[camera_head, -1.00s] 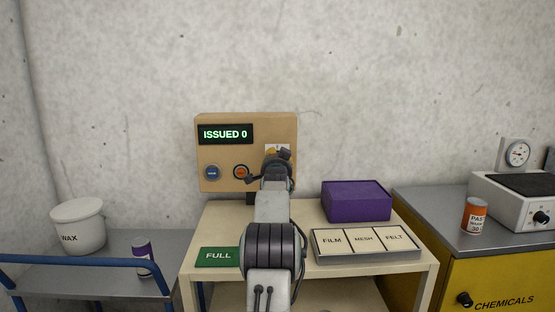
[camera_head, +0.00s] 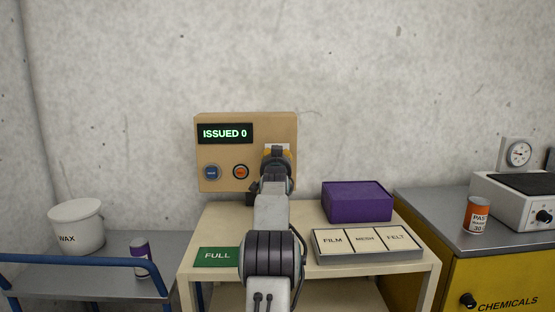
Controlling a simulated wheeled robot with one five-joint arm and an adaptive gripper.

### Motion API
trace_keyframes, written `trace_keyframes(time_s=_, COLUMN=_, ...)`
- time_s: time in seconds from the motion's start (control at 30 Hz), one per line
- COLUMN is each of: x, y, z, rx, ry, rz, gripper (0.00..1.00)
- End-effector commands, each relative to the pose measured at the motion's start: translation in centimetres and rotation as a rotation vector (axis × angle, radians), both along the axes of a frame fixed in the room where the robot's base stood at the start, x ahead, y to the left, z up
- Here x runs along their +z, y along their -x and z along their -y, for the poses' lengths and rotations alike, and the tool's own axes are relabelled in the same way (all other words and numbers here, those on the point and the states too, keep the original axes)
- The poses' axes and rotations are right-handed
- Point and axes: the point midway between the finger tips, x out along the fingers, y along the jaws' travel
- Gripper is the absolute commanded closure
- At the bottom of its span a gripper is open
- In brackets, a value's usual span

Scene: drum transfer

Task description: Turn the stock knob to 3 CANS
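The tan dispenser panel (camera_head: 222,141) stands at the back of the cream table, with a green-lit display (camera_head: 225,133) reading ISSUED 0. It has a blue button (camera_head: 212,172) and an orange-red button (camera_head: 241,172). At its right, a yellow-orange part (camera_head: 287,158), which may be the stock knob, and a white label show only at the edges behind my gripper. My gripper (camera_head: 277,153) is up against or just in front of that spot. The knob's setting is hidden, and I cannot tell how the fingers stand or whether they touch it.
A purple box (camera_head: 357,201) and a tray marked FILM, MESH, FELT (camera_head: 368,257) sit right of my arm. A green FULL mat (camera_head: 217,257) lies left. A wax tub (camera_head: 76,226) and purple can (camera_head: 141,258) stand on the blue-railed cart. An orange can (camera_head: 476,215) is at far right.

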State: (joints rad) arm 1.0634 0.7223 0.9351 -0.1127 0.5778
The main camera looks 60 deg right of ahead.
Motion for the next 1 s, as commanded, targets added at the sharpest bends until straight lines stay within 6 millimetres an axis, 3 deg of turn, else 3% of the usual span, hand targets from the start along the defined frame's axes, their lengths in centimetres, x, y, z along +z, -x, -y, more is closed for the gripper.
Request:
trace_keyframes(time_s=0.23, x=-0.1, y=0.0, z=0.0, rx=-0.001, ry=-0.002, rz=0.0, gripper=0.46)
trace_keyframes(time_s=0.67, x=-0.1, y=0.3, z=-0.3, rx=-0.002, ry=-0.003, rz=0.0, gripper=0.46)
trace_keyframes(time_s=1.0, x=-0.1, y=1.5, z=-2.6, rx=-0.001, ry=-0.004, rz=-0.001, gripper=0.46)
